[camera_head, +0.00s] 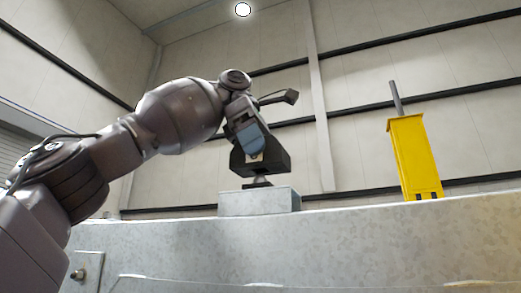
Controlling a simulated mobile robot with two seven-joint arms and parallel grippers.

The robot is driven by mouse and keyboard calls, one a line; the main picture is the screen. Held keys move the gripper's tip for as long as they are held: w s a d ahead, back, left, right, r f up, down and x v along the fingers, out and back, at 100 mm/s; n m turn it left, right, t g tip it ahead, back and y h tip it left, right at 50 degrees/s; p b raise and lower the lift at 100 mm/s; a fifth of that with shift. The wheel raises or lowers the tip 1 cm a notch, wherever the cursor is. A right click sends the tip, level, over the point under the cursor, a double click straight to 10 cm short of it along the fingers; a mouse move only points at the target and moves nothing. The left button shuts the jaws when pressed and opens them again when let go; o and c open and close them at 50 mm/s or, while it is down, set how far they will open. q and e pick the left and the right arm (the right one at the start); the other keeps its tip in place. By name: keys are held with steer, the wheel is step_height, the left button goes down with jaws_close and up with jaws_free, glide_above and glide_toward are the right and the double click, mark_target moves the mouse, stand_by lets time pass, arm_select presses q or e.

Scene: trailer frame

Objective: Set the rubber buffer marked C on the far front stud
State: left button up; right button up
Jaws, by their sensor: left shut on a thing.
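My left gripper (257,174) hangs jaws down above a grey block (259,202) in the middle of the view. It is shut on a small dark piece, which looks like a rubber buffer (257,184), just at the top of the block. Whether the piece touches the block is hard to tell, and no letter C can be read. A grey stud (396,97) rises from the top of a yellow post (413,157) at the right, well apart from the gripper. The stud leans slightly left in the picture and its top is bare. My right gripper is not in view.
A long grey metal beam or ledge (330,240) crosses the lower view, in front of the block and post. A panel with a round knob (78,274) is at lower left. The space between block and yellow post is clear.

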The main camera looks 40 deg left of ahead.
arm_select(q)
steer(key=shift+f+b, duration=1.15)
steer(key=shift+f, duration=0.25)
steer(key=o, duration=1.2)
steer(key=shift+c, duration=0.2)
